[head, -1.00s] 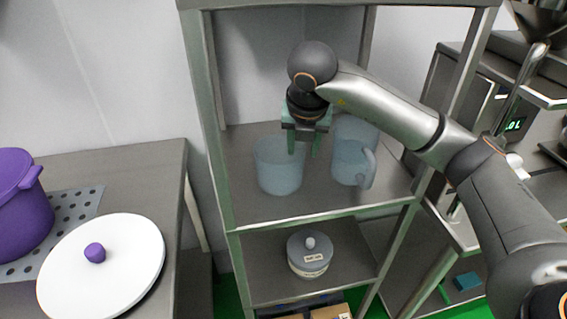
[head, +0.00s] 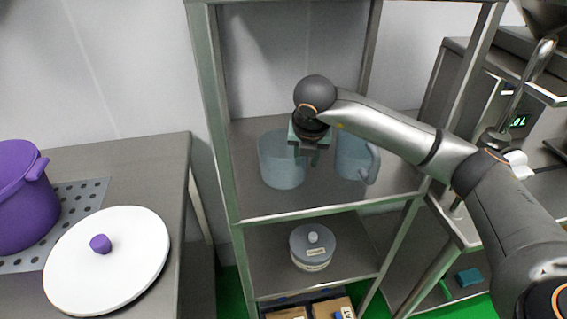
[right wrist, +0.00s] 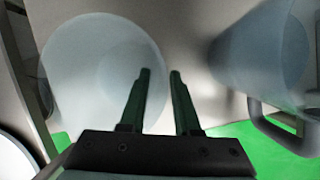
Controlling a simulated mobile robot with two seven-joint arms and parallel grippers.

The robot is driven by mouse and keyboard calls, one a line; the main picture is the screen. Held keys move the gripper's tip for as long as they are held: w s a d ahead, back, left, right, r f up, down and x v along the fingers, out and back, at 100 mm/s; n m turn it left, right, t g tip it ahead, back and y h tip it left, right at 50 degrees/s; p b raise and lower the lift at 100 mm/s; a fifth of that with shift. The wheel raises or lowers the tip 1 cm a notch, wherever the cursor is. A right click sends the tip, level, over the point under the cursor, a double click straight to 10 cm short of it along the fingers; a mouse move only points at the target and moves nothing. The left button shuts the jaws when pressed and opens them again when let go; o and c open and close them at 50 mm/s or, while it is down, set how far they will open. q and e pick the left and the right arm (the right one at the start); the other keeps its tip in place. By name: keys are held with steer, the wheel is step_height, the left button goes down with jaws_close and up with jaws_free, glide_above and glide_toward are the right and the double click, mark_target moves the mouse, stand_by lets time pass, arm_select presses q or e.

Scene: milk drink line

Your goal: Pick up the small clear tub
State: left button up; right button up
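The small clear tub (head: 279,172), pale blue and without a handle, stands upright on the shelf unit's upper shelf. It also shows from above in the right wrist view (right wrist: 85,75). My right gripper (head: 307,158) points down at the right side of its rim. In the right wrist view the two dark green fingers (right wrist: 160,74) are apart, one over the tub's inside and the other at or just outside the rim. I cannot tell whether they touch the wall. My left gripper is not in view.
A clear jug with a handle (head: 352,160) stands close right of the tub, partly behind my gripper. Shelf posts (head: 215,120) frame the sides. A lidded container (head: 312,250) sits on the lower shelf. A purple pot (head: 18,205) and white lid (head: 125,255) are on the left table.

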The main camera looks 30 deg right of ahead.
jaws_close()
steer(key=shift+r, duration=0.1)
stand_by(1.0)
